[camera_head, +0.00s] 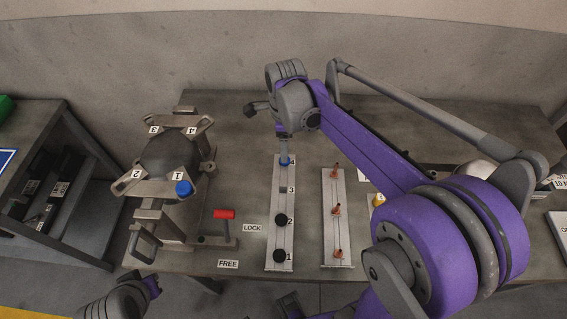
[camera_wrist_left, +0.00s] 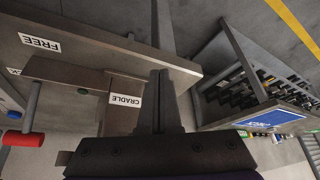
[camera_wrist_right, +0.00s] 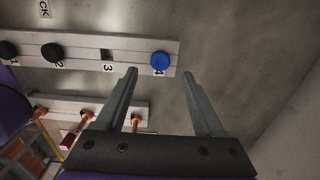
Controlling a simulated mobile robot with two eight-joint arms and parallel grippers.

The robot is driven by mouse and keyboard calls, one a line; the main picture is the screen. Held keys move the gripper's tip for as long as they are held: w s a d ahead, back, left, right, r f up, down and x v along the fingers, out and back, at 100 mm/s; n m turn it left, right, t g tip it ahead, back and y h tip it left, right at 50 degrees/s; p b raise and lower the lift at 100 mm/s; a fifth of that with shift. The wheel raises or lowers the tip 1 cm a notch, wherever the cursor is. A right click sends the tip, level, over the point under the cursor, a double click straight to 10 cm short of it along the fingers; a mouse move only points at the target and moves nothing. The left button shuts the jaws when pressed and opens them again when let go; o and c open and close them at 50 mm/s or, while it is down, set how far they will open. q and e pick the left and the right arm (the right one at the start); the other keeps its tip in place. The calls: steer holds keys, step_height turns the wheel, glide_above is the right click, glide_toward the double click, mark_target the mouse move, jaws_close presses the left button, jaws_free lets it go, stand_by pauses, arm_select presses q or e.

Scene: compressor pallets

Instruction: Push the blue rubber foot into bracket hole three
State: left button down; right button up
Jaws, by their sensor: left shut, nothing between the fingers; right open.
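A blue rubber foot (camera_head: 287,161) sits at position 4 of the pale rail (camera_head: 281,205). It also shows in the right wrist view (camera_wrist_right: 160,60). My right gripper (camera_head: 284,147) is open above that foot; in the right wrist view its fingertips (camera_wrist_right: 160,73) are on either side of it, holding nothing. The dark round compressor (camera_head: 170,155) has a bracket (camera_head: 195,122) with corners labelled 1 to 4. Corner 3 is at the back left and shows no foot. Another blue foot (camera_head: 184,188) is at corner 1. My left gripper (camera_wrist_left: 158,85) is shut and empty, low at the left.
Black feet (camera_head: 281,219) sit at rail positions 1 and 2; position 3 shows no foot. A second rail (camera_head: 336,225) holds copper-coloured upright parts. A red-handled lever (camera_head: 224,214) stands near the LOCK and FREE labels. My right arm hides the table's right part.

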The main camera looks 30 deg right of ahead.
step_height(320, 180, down, 5)
steer(key=b, duration=0.2)
steer(key=shift+f+b, duration=0.1)
steer(key=shift+b, duration=0.2)
arm_select(q)
steer(key=f, duration=0.2)
steer(key=s+f, duration=0.1)
steer(key=shift+f, duration=0.4)
steer(key=shift+w, duration=0.1)
arm_select(e)
jaws_close()
stand_by(1.2)
arm_select(q)
steer(key=shift+r, duration=0.2)
arm_select(e)
steer(key=shift+r, duration=0.2)
